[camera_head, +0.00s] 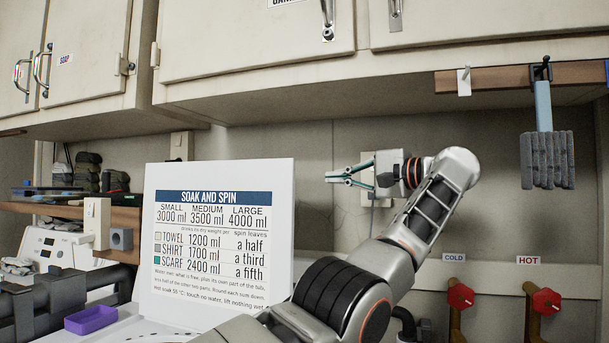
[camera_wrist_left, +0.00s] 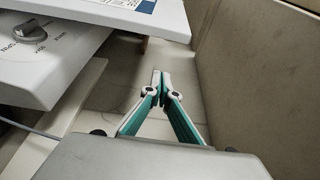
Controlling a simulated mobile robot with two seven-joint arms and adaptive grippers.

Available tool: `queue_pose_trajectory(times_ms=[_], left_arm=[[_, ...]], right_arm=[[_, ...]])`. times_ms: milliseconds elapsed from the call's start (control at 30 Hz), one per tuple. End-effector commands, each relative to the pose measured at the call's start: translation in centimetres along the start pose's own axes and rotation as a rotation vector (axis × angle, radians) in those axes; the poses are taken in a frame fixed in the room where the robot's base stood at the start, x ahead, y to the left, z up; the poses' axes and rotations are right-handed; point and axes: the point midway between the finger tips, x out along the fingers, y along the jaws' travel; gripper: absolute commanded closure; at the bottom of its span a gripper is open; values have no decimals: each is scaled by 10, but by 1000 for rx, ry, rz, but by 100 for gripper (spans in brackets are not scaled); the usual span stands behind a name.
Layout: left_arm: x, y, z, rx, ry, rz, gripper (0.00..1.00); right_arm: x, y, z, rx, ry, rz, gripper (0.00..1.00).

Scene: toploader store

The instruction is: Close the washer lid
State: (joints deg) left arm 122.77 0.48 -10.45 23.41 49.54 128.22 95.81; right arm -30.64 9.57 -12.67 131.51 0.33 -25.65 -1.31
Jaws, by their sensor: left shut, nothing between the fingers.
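The washer lid (camera_head: 219,290) stands upright in the head view, a white panel with the "SOAK AND SPIN" chart facing me. My left gripper (camera_head: 333,175) is to the right of the lid, level with its upper part, its fingers pointing left. It is shut and empty, with a visible gap between it and the lid in the picture. The left wrist view shows the shut teal fingers (camera_wrist_left: 159,76) over a pale floor-like surface. A white panel with a dial (camera_wrist_left: 60,45) is on the left there. My right gripper is not in view.
Cupboards (camera_head: 260,50) hang above. A grey brush-like tool (camera_head: 547,160) hangs at right. COLD and HOT taps with red handles (camera_head: 460,296) are on the wall below. A purple tray (camera_head: 91,319) sits left of the lid. Shelf items (camera_head: 88,172) stand farther left.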

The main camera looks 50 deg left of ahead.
Motion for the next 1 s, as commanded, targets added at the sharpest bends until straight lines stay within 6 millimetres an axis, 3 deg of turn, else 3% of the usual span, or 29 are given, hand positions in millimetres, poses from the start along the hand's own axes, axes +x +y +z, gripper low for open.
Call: queue_pose_trajectory(times_ms=[167,367,600,1000], left_arm=[[38,-4,3,-5,-4,0,100],[77,-1,2,0,-4,-2,100],[71,-3,18,-4,1,-2,100],[64,-1,37,1,-1,-2,100]], right_arm=[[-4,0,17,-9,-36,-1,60],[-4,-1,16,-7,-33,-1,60],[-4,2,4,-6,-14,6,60],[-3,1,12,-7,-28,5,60]])
